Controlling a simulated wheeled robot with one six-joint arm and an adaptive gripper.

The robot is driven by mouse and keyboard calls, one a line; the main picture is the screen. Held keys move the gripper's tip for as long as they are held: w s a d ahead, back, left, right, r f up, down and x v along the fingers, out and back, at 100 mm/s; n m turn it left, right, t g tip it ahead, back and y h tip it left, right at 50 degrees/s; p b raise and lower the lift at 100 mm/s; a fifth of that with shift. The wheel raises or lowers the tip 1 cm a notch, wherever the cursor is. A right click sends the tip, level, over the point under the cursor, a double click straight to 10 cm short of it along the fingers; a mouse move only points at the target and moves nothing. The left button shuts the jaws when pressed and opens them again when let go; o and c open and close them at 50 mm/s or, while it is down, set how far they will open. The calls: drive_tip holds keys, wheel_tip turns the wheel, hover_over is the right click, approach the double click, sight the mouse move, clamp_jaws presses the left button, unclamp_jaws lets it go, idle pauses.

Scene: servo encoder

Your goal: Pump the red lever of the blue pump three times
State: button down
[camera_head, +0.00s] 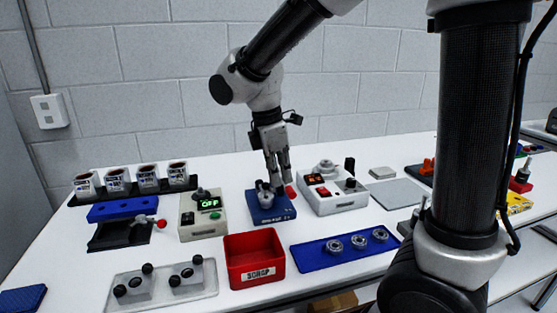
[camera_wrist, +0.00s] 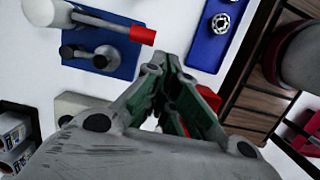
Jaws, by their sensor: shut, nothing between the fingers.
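The blue pump (camera_head: 266,215) stands mid-table with grey fittings on top. Its red lever tip (camera_head: 291,191) shows at the pump's right side, close to my fingers. My gripper (camera_head: 279,190) points down over the pump, shut and empty. In the wrist view the blue pump (camera_wrist: 122,58) lies left of my fingers, and the red lever tip (camera_wrist: 142,34) ends a grey rod.
A grey box with a green display (camera_head: 203,215) stands left of the pump, and another control box (camera_head: 332,195) right. A red bin (camera_head: 255,255) is in front, beside a blue tray with rings (camera_head: 310,258). A double-switch plate (camera_head: 205,290) lies front left. The wall is behind.

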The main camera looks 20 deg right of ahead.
wheel_tip(320, 180, up, 6)
drive_tip(key=s+a, duration=0.1)
drive_tip(key=shift+s+f, duration=0.2)
drive_tip(key=shift+s, duration=0.2)
drive_tip(key=shift+a, duration=0.1)
drive_tip(key=w+r, duration=0.4)
drive_tip(key=w, duration=0.1)
idle(0.4)
approach(286, 186)
drive_tip(key=s+f, duration=0.3)
drive_tip(key=f, duration=0.3)
drive_tip(key=shift+s+f, duration=0.2)
